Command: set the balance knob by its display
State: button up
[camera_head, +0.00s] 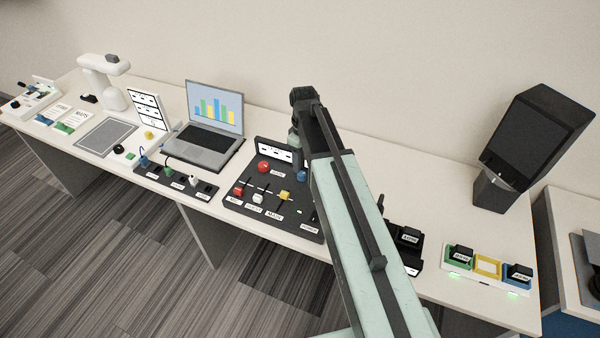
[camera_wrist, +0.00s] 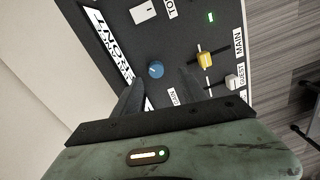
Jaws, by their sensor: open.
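A blue knob (camera_head: 302,174) sits at the back right of the dark mixing console (camera_head: 240,203), and it also shows in the wrist view (camera_wrist: 156,69). I take it for the balance knob, but its label cannot be read. A white display panel (camera_head: 272,150) stands along the console's back edge; my arm covers its right part. It shows at a slant in the wrist view (camera_wrist: 117,58), where its reading is not clear. My gripper (camera_wrist: 163,76) is open, its two dark fingers pointing at the console. The blue knob appears between and just beyond the fingertips, with no contact visible.
A red knob (camera_head: 263,166) sits left of the blue one. Yellow (camera_head: 285,195), white (camera_head: 258,198) and red (camera_head: 238,191) sliders are nearer the front. A laptop (camera_head: 208,125) stands left, a black speaker (camera_head: 535,140) right.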

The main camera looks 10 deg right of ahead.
aim_at(301, 173)
jog(key=shift+w+n, duration=0.7)
jog(key=shift+w, duration=0.1)
notch_tip(301, 173, down, 8)
jog(key=b, duration=0.8)
jog(key=shift+s+a, duration=0.1)
jog(key=shift+s, duration=0.05)
jog(key=shift+r, duration=0.1)
